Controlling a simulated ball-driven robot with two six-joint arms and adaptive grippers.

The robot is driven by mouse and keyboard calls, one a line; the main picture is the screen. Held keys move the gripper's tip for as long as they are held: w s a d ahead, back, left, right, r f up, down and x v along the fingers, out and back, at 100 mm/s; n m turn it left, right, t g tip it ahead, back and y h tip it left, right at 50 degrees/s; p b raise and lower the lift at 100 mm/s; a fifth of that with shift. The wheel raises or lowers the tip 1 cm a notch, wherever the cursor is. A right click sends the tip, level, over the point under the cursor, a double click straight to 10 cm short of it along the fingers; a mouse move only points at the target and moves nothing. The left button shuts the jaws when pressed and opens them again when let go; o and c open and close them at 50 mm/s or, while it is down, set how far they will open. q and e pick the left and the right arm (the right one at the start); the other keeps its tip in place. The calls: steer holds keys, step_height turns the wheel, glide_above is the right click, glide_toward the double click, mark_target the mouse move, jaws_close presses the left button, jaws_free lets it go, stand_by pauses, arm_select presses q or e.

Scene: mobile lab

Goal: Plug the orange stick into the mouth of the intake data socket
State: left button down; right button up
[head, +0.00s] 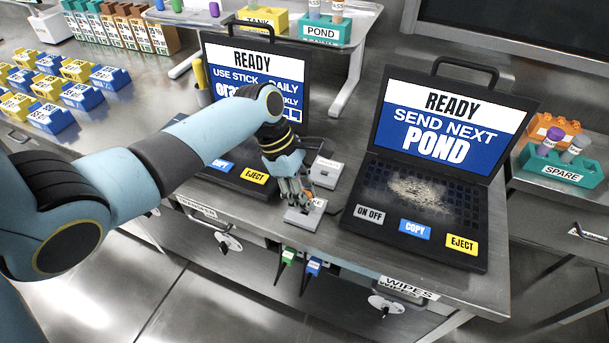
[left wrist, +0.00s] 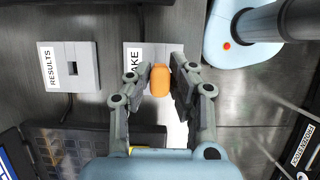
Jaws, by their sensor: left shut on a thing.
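My left gripper (head: 299,196) is over the white intake socket (head: 304,218) at the table's front edge, between the two laptops. In the left wrist view the gripper (left wrist: 162,74) is shut on the orange stick (left wrist: 161,82), with a finger on each side. The intake socket (left wrist: 135,88) lies under the stick and fingers, with only "AKE" of its label showing. The stick and fingers hide its mouth, so I cannot tell whether the stick is above it or touching it. My right gripper is not in view.
The results socket (left wrist: 70,65) is beside the intake socket; it also shows behind the gripper in the head view (head: 327,173). The right laptop (head: 440,130) and the left laptop (head: 235,80) stand open on either side.

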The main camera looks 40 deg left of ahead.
arm_select(q)
steer(key=shift+p, duration=0.5)
steer(key=shift+f+b, duration=0.85)
steer(key=shift+f, duration=0.5)
steer(key=c, duration=1.1)
jaws_free()
steer(key=shift+a+r, duration=0.1)
steer(key=shift+r, duration=0.1)
steer(key=v, duration=1.1)
steer(key=shift+s+r, duration=0.1)
steer(key=shift+r, duration=0.15)
